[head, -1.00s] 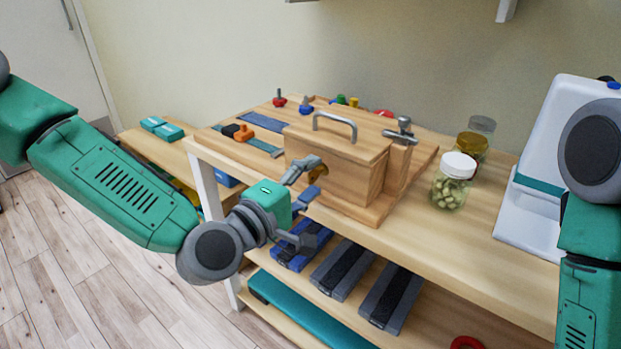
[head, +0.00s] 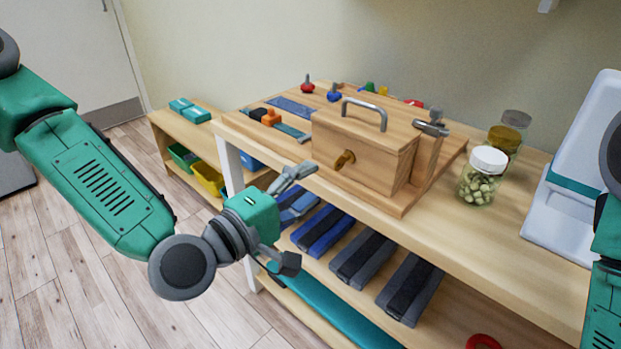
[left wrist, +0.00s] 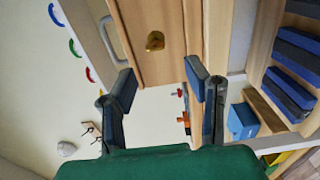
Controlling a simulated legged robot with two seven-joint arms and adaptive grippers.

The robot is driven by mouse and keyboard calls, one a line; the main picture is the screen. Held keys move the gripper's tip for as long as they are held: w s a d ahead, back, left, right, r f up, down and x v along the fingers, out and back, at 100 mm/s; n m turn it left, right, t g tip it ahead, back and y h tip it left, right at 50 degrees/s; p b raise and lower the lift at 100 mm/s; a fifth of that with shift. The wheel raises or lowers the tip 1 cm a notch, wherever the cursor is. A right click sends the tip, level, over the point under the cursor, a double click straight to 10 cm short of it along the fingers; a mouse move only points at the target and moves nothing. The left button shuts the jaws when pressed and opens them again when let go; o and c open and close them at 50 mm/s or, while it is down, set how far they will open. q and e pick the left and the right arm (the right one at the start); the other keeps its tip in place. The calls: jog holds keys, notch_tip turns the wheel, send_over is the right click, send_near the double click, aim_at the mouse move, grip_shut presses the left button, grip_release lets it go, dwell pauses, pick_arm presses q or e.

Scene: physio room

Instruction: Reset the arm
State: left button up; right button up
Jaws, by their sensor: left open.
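My left arm comes in from the left in the head view, teal and grey. Its gripper (head: 292,220) is open and empty, in front of the bench's front edge and apart from it. The wooden box (head: 362,148) with a grey bar handle (head: 364,110) and a brass knob (head: 344,159) stands on the bench behind the gripper. In the left wrist view the open fingers (left wrist: 163,95) frame empty space, with the box (left wrist: 150,35) and its brass knob (left wrist: 155,41) beyond. My right arm shows only in part at the right edge; its gripper is out of view.
The wooden bench (head: 420,230) has a shelf below with several dark padded blocks (head: 362,258). A jar with a white lid (head: 482,175) and a white device (head: 570,200) stand on the right. A low side bench (head: 165,125) stands at left. The floor at left is clear.

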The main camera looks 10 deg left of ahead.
pick_arm(q)
jog(key=s+a+f+m+g+y+p, duration=0.2)
jog(key=s+f+m+g, duration=0.4)
jog(key=f, duration=0.5)
jog(key=s+a+f+m+g+y+p, duration=0.15)
jog(key=s+f+g, duration=0.25)
jog(key=s+f, duration=0.45)
jog(key=s+a+f+m+g+y, duration=0.2)
jog(key=s+a+f, duration=0.2)
jog(key=a, duration=0.3)
jog(key=s+a+f+m+g+y+p, duration=0.1)
jog(key=s+a+f+m+g+y, duration=0.2)
jog(key=s+a, duration=0.3)
jog(key=shift+s+a+f+p, duration=0.3)
jog(key=shift+s+a+f, duration=0.05)
jog(key=shift+a+f, duration=0.1)
jog(key=shift+y, duration=0.25)
